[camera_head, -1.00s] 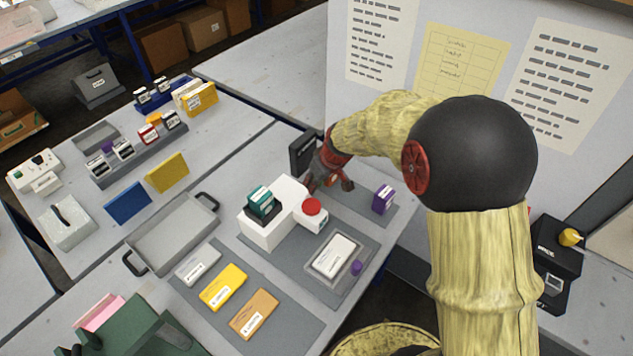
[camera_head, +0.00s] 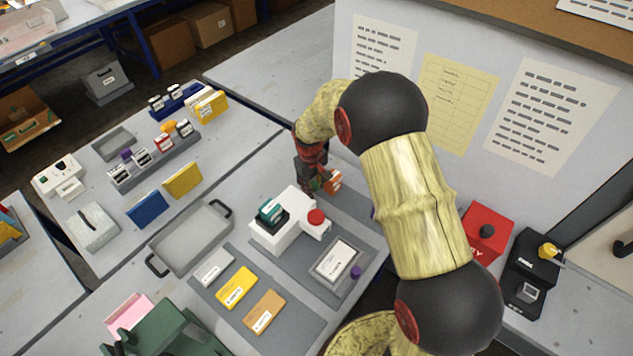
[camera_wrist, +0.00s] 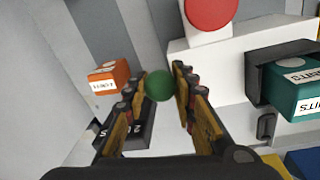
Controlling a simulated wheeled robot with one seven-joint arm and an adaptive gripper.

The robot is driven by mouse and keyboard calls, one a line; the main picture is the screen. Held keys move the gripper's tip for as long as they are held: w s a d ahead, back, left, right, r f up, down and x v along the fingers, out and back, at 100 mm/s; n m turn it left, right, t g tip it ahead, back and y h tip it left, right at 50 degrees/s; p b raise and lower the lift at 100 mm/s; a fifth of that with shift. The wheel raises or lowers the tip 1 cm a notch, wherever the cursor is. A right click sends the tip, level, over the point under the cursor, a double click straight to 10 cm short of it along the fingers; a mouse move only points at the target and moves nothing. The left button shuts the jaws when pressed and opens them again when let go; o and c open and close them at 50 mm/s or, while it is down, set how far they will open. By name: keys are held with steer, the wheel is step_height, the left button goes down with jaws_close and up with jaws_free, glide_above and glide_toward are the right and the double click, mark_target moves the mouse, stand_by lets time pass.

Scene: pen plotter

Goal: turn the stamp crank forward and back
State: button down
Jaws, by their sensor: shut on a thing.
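My gripper (camera_wrist: 162,88) is shut on a round green knob (camera_wrist: 158,86), which sits between its fingertips in the wrist view. The knob seems to be the crank's handle; its link to any arm or shaft is hidden by the fingers. In the head view my gripper (camera_head: 313,183) is behind the white machine (camera_head: 283,235), at its upper right, and mostly hides the knob. The white machine also shows in the wrist view (camera_wrist: 222,60). It carries a teal cartridge (camera_head: 271,211) and a red round button (camera_head: 316,217). A black block (camera_wrist: 137,138) lies beyond the left finger.
An orange box (camera_head: 333,181) stands close beside my gripper. A grey tray (camera_head: 161,267) and a mat with grey, yellow (camera_head: 236,287) and orange (camera_head: 264,312) cards lie nearer. A framed white card (camera_head: 338,262) lies right of the machine. A wall panel rises behind.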

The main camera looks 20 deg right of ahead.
steer(key=w+a+g+h+p, duration=0.1)
steer(key=w+a+r+g+h+p, duration=0.1)
steer(key=shift+w+p, duration=0.25)
steer(key=shift+p, duration=0.05)
steer(key=w+a+f+g+h+b, duration=0.1)
steer(key=w+a+g, duration=0.1)
steer(key=w+a, duration=0.2)
steer(key=shift+w+f+g+h, duration=0.35)
steer(key=shift+w+g+h, duration=0.05)
steer(key=shift+w, duration=0.65)
steer(key=shift+w+a+r, duration=0.1)
steer(key=shift+a, duration=0.05)
steer(key=c, duration=1.9)
jaws_free()
steer(key=o, duration=0.5)
steer(key=shift+s+f, duration=0.2)
steer(key=shift+f, duration=0.05)
